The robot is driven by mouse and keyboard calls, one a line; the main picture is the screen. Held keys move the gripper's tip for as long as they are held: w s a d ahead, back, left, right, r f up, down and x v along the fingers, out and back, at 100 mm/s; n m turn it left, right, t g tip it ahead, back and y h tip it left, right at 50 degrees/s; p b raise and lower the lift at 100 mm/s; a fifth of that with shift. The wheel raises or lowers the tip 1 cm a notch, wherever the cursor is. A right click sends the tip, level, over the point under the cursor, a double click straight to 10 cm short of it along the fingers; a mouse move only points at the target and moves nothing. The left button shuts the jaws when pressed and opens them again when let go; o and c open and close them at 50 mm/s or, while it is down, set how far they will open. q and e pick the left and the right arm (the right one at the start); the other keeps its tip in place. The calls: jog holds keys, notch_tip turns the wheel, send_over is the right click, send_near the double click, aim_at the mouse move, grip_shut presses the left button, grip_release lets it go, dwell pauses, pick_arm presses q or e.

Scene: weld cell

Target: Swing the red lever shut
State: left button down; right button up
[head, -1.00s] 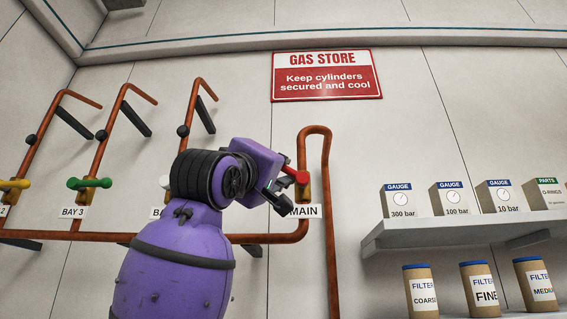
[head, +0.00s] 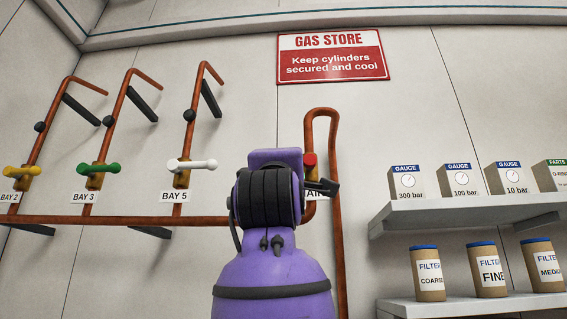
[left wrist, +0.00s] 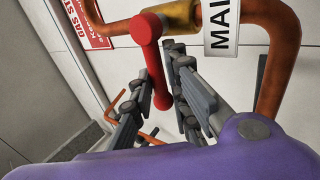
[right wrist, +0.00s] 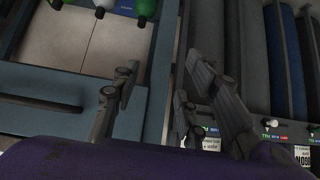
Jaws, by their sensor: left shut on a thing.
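The red lever (head: 310,160) sits on the MAIN pipe by its brass valve body (left wrist: 181,15). In the head view my purple left arm hides most of it. In the left wrist view the red lever (left wrist: 152,60) hangs from its hub, with its bar running down between the fingers of my left gripper (left wrist: 158,92). That gripper is shut on the bar. In the head view only a dark finger part of it (head: 322,187) shows, right of my wrist. The MAIN label (left wrist: 221,28) is partly covered in the head view. My right gripper (right wrist: 162,88) is open and empty, away from the lever.
White (head: 192,165), green (head: 100,168) and yellow (head: 22,171) levers sit on bay pipes to the left. A shelf (head: 450,212) with gauge boxes and filter tins is at right. Blue frames (right wrist: 70,100) and grey cylinders lie below my right gripper.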

pick_arm(q)
jog(key=shift+w+f, duration=0.1)
jog(key=shift+f, duration=0.1)
jog(key=c, duration=1.9)
grip_release()
jog(key=shift+o, duration=0.7)
jog(key=shift+s+r, duration=0.15)
jog(key=shift+s, duration=0.05)
jog(key=v, duration=1.2)
